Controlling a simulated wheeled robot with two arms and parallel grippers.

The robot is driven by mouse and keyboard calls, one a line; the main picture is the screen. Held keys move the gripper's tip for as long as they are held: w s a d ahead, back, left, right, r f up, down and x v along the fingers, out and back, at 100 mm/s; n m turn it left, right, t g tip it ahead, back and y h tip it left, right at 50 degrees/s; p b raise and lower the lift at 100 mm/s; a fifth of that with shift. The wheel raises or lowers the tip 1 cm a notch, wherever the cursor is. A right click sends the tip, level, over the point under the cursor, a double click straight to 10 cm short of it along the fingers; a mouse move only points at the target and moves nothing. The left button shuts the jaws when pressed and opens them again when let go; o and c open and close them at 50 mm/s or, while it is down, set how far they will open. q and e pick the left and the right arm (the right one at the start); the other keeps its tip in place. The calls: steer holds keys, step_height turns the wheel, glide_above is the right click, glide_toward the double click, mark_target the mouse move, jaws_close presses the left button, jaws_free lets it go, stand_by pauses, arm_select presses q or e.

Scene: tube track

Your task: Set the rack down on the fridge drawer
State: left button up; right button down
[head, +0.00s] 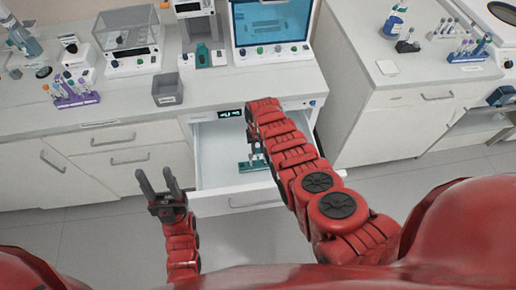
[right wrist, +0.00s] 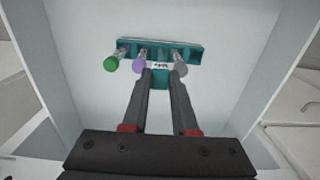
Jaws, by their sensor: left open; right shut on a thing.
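The teal rack (right wrist: 198,54) is in the right wrist view, with tubes capped green (right wrist: 110,64), purple (right wrist: 140,67) and grey (right wrist: 180,69). My right gripper (right wrist: 159,72) is shut on the rack's near middle part. In the head view the rack (head: 252,165) shows within the open fridge drawer (head: 214,165), partly hidden by my right arm. I cannot tell whether the rack touches the drawer floor. My left gripper (head: 155,173) is open and empty, left of the drawer front.
The drawer's side walls stand on both sides of the rack, with bare white floor around it. The counter above holds a grey bin (head: 167,89), a purple tube rack (head: 76,97) and a blue-screened device (head: 271,30).

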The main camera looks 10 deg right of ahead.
stand_by(0.7)
steer(key=shift+f+b, duration=0.4)
steer(key=shift+f, duration=0.2)
steer(key=shift+f+b, duration=0.2)
steer(key=shift+b, duration=0.15)
steer(key=c, duration=0.6)
jaws_free()
steer(key=shift+r, duration=0.15)
